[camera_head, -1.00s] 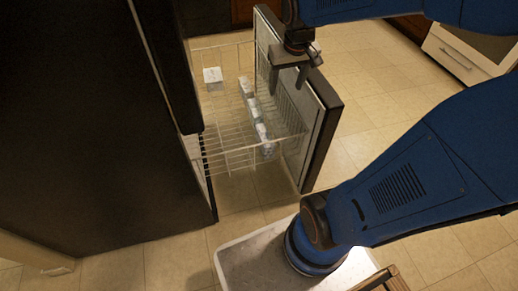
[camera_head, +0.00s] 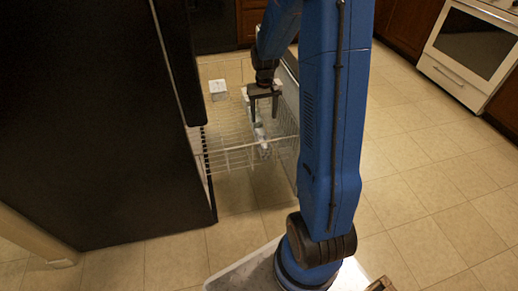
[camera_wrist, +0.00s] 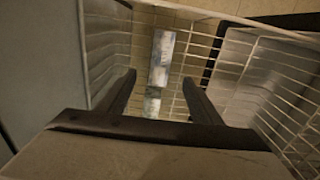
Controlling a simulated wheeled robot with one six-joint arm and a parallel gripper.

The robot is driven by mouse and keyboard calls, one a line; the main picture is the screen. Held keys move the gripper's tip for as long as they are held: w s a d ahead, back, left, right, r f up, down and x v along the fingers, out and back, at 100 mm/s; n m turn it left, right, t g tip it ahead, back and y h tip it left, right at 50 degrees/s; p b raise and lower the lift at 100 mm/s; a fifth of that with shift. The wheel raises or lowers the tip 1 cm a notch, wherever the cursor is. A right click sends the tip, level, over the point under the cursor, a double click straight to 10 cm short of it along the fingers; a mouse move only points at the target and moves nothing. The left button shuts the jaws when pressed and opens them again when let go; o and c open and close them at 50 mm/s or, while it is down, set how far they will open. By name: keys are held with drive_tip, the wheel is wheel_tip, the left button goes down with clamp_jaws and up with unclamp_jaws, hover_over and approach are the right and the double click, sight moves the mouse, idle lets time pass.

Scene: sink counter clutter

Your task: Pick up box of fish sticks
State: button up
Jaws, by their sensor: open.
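An open wire freezer drawer (camera_head: 232,142) holds several small pale boxes; their labels are too small to read, so I cannot tell which is the fish sticks. A pale box with blue and white print (camera_wrist: 161,58) lies in the basket in the wrist view, lined up between and beyond my fingertips. A smaller pale package (camera_wrist: 152,103) lies just nearer. A white box (camera_head: 218,89) sits apart at the back left of the drawer. My gripper (camera_head: 264,108) points down over the row of boxes, open and empty. It also shows in the wrist view (camera_wrist: 158,79). My gripper partly hides the row.
A black refrigerator (camera_head: 85,120) stands on the left, close to the basket. The drawer front (camera_head: 291,85) stands just right of the gripper, largely hidden by my arm. A white oven (camera_head: 470,50) is far off at the right. The tiled floor (camera_head: 420,190) at the right is clear.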

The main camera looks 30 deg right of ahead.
sight(263, 137)
wheel_tip(263, 137, down, 12)
drive_tip(key=shift+f, duration=0.2)
drive_tip(key=shift+s+a+f, duration=0.1)
drive_tip(key=shift+a+f, duration=0.05)
drive_tip(key=shift+f, duration=2.5)
drive_tip(key=shift+c, duration=0.3)
drive_tip(key=c, duration=1.3)
drive_tip(key=shift+r, duration=0.1)
